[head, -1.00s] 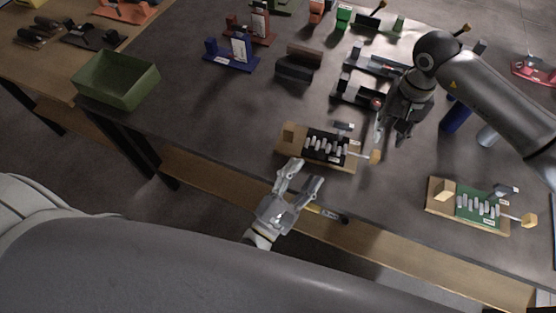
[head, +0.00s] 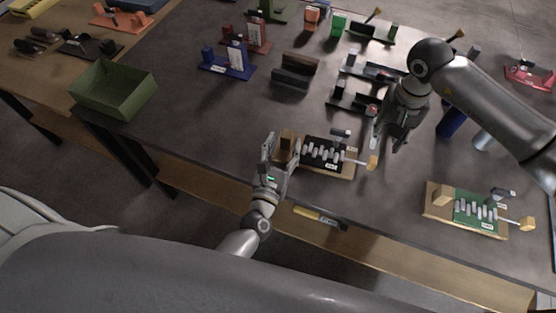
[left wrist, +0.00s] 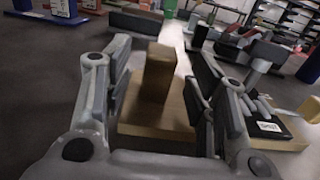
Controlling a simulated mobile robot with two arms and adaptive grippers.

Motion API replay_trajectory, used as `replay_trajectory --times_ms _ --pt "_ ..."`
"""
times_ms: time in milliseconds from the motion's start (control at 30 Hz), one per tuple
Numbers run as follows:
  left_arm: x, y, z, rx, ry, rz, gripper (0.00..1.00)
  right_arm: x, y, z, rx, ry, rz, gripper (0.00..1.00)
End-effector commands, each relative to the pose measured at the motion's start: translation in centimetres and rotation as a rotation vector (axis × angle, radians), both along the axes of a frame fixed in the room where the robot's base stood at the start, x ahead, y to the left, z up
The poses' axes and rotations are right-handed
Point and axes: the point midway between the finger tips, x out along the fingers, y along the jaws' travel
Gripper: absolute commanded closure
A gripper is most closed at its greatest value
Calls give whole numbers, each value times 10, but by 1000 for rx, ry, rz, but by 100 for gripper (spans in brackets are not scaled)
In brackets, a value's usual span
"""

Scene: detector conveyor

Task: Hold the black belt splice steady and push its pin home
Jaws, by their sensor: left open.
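The black belt splice (head: 322,153) lies on a wooden board near the table's front edge, its metal knuckles in a row. Its pin ends in a wooden knob (head: 372,162) that stands out on the right. A wooden block (head: 288,138) stands upright at the board's left end. My left gripper (head: 280,149) is open at that block. In the left wrist view the block (left wrist: 158,73) stands between the two fingers (left wrist: 157,85), with gaps visible; the splice (left wrist: 266,125) is right of them. My right gripper (head: 388,140) is open and empty, above and right of the knob.
A similar green splice (head: 475,209) on a wooden board lies to the right. A yellow-handled tool (head: 318,216) lies by the front edge. A green bin (head: 114,90) stands at the left. Dark fixtures (head: 352,98) stand behind the right gripper.

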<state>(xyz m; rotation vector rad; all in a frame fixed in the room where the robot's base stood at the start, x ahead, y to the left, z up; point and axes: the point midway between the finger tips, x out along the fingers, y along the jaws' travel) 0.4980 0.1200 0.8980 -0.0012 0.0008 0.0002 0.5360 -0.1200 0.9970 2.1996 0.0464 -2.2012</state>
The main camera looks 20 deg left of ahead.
Motion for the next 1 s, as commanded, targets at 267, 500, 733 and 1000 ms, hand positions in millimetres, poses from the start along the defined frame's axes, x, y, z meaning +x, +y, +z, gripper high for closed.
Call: replay_trajectory --times_ms 267,500,733,1000 --pt "33 0 0 1 -1 0 48 0 0 0 0 0 0 64" --pt "38 0 0 1 0 0 48 0 0 0 0 0 0 64" --pt "38 0 0 1 0 0 61 0 0 0 0 0 0 64" --pt "38 0 0 2 0 0 96 0 0 0 0 0 0 64"
